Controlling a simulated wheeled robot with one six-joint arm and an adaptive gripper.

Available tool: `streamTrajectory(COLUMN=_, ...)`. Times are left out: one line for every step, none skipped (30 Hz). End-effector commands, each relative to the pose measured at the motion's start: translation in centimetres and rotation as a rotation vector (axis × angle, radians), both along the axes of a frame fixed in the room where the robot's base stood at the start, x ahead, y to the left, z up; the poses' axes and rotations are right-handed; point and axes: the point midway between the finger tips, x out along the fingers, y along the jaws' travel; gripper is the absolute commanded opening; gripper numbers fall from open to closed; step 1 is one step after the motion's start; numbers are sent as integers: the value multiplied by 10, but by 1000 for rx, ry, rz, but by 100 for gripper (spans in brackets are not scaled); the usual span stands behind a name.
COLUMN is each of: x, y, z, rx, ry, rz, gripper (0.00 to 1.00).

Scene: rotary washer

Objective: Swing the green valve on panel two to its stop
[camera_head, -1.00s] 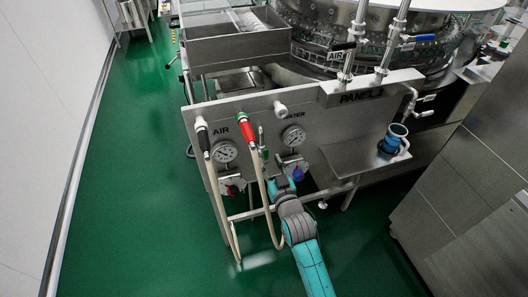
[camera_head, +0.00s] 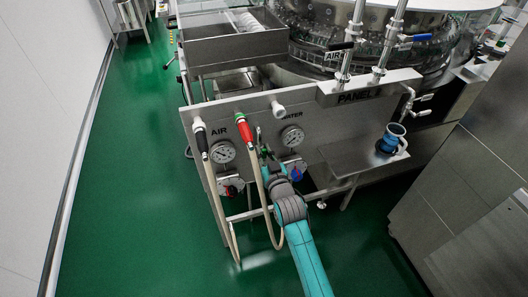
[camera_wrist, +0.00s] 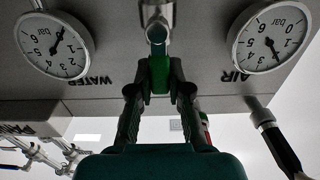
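The green valve handle (camera_wrist: 159,82) hangs below a metal pipe fitting in the middle of the wrist view. My gripper (camera_wrist: 159,92) reaches up to it, with one dark finger on each side of the handle. Whether both fingers press on it I cannot tell. In the head view my gripper (camera_head: 267,158) is at the panel (camera_head: 330,125), between the two gauges and just right of the red-handled hose. There the arm and fingers mostly cover the green handle. The panel's label reads PANEL, with its number hard to read.
The water gauge (camera_wrist: 54,45) and air gauge (camera_wrist: 270,38) flank the valve. A red-handled hose (camera_head: 243,128) and a black-handled hose (camera_head: 202,142) hang close on the left. A blue cup (camera_head: 391,139) stands on a side shelf (camera_head: 350,157). Green floor is free at left.

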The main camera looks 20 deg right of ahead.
Motion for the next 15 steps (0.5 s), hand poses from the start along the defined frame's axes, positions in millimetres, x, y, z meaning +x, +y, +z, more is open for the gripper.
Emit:
streamTrajectory(x=0, y=0, z=0, rx=0, ry=0, rz=0, gripper=0)
streamTrajectory(x=0, y=0, z=0, rx=0, ry=0, rz=0, gripper=0)
streamTrajectory(x=0, y=0, z=0, rx=0, ry=0, rz=0, gripper=0)
streamTrajectory(x=0, y=0, z=0, rx=1, ry=0, rz=0, gripper=0)
streamTrajectory(x=0, y=0, z=0, rx=2, ry=0, rz=0, gripper=0)
streamTrajectory(x=0, y=0, z=0, rx=4, ry=0, rz=0, gripper=0)
streamTrajectory(x=0, y=0, z=0, rx=7, ry=0, rz=0, gripper=0)
streamTrajectory(x=0, y=-1, z=0, rx=11, ry=0, rz=0, gripper=0)
streamTrajectory(x=0, y=-1, z=0, rx=19, ry=0, rz=0, gripper=0)
streamTrajectory(x=0, y=-2, z=0, rx=26, ry=0, rz=0, gripper=0)
streamTrajectory(x=0, y=-2, z=0, rx=35, ry=0, rz=0, gripper=0)
streamTrajectory(x=0, y=-3, z=0, rx=51, ry=0, rz=-1, gripper=0)
streamTrajectory(x=0, y=-4, z=0, rx=64, ry=0, rz=-1, gripper=0)
streamTrajectory(x=0, y=-4, z=0, rx=78, ry=0, rz=-1, gripper=0)
streamTrajectory(x=0, y=-6, z=0, rx=100, ry=0, rz=-1, gripper=0)
